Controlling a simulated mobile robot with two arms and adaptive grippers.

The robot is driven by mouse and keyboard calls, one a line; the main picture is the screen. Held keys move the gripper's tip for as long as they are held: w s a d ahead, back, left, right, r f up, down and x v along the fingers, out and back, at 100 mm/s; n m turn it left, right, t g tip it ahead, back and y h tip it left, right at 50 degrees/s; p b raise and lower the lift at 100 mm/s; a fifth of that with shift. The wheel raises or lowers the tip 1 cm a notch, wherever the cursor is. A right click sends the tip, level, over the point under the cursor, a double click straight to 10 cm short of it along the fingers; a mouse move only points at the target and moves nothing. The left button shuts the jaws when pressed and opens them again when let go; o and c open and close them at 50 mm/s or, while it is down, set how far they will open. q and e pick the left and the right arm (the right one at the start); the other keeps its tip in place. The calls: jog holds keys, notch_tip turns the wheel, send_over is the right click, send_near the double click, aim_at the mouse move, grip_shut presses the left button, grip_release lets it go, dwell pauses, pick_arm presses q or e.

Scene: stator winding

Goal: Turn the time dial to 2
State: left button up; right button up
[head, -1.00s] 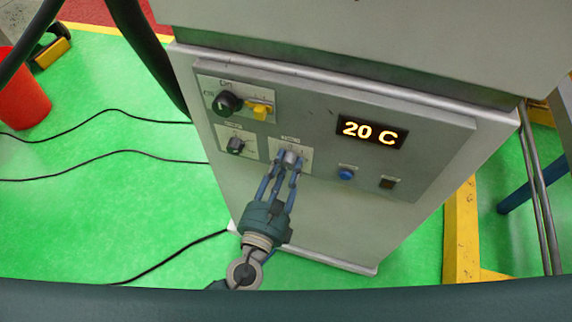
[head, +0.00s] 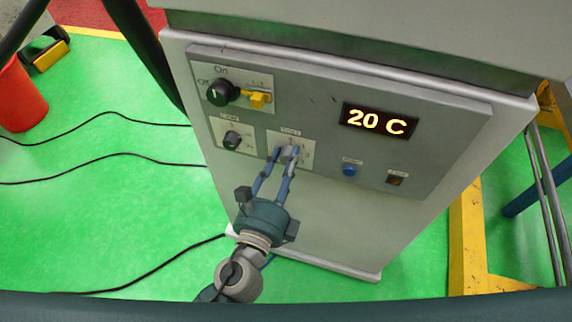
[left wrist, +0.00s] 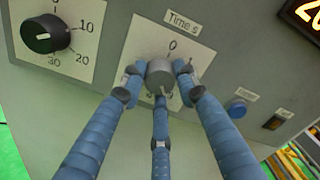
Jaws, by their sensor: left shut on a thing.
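The time dial (left wrist: 160,72) is a small grey knob on a white plate marked "Time s" in the left wrist view. A white mark shows on its lower edge; fingers partly hide the scale, though a 0 shows above. My left gripper (left wrist: 158,78) has three blue fingers shut around the dial, one on each side and one below. In the head view, my left gripper (head: 287,155) reaches up to the panel from below and its fingertips mostly cover the dial. My right gripper is not in view.
Left of the time dial is a black dial (left wrist: 45,34) with a numbered scale. The panel also has a black On/Off knob (head: 222,92) with a yellow part, a display (head: 378,121) reading 20 C, a blue button (head: 349,171) and a dark switch (head: 395,180).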

pick_arm(q)
jog(key=n+b, duration=0.1)
jog(key=n, duration=0.3)
jog(key=shift+w+a+r+n+b, duration=0.1)
jog(key=shift+n+b, duration=0.25)
jog(key=shift+n, duration=0.05)
jog(key=n, duration=0.3)
jog(key=shift+n+b, duration=0.3)
jog(key=shift+b, duration=0.05)
jog(key=shift+n, duration=0.5)
jog(key=o, duration=1.2)
jog(key=shift+a, duration=0.1)
jog(key=shift+c, duration=0.2)
